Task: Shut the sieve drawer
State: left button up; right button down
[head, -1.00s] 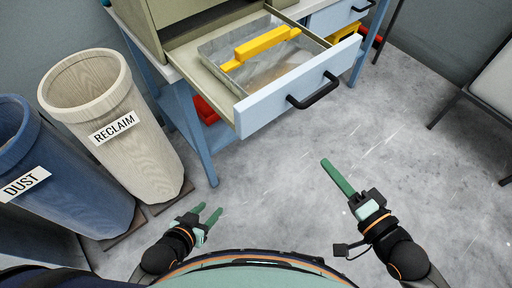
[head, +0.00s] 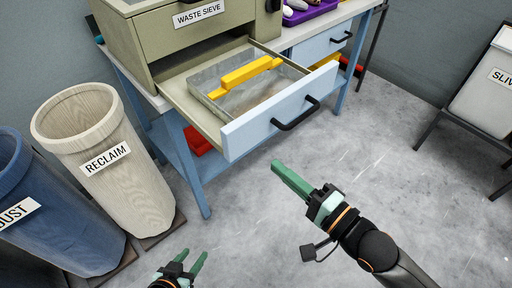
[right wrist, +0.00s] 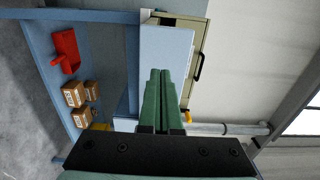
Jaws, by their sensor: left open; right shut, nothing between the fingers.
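The sieve drawer (head: 238,139) is pulled out of the olive waste sieve cabinet (head: 165,35), with a pale blue front and a black handle (head: 296,114). Inside lies a clear-sided tray with a yellow bar (head: 245,75). My right gripper (head: 277,166) is shut and empty, in front of and below the drawer front, apart from it in the head view. In the right wrist view the green fingers (right wrist: 165,75) point toward the pale drawer front (right wrist: 165,60), overlapping it; contact cannot be told. My left gripper (head: 197,258) is open and empty, low near the bottom edge.
A reclaim bin (head: 110,160) and a blue dust bin (head: 50,215) stand at left. The blue bench (head: 190,165) carries the cabinet and a purple tray (head: 310,12). A sliver container (head: 485,85) stands at right. The floor before the drawer is clear.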

aim_at(246, 141)
jog(key=x, duration=0.7)
jog(key=shift+w+a, duration=0.15)
jog(key=shift+w, duration=0.05)
pick_arm(q)
jog(key=shift+s+f, duration=0.1)
jog(key=shift+f, duration=0.05)
pick_arm(e)
jog(key=shift+w+a, duration=0.1)
